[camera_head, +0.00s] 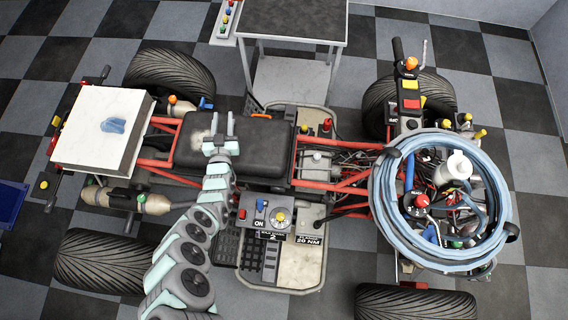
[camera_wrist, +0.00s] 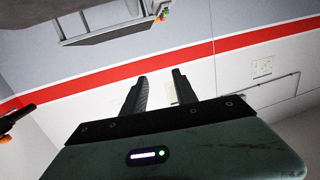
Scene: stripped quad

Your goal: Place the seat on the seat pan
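A long black body (camera_head: 262,148) with rounded ends lies across the middle of the red-framed quad in the head view. I cannot tell whether it is the seat, the seat pan or another part, and I cannot identify the other with certainty. My gripper (camera_head: 222,124) appears in front of the left part of this black body, its fingers pointing toward the top of the picture. I cannot judge its height above the body. In the wrist view, my gripper (camera_wrist: 158,88) has its two dark fingers apart with nothing between them.
A dark-topped stand (camera_head: 293,18) is behind the quad. A white box (camera_head: 103,130) with a blue cloth sits at the left. A coiled blue hose (camera_head: 388,212) rings parts at the right. A control panel (camera_head: 268,218) is at the front. The wrist view faces a red-striped wall (camera_wrist: 232,45).

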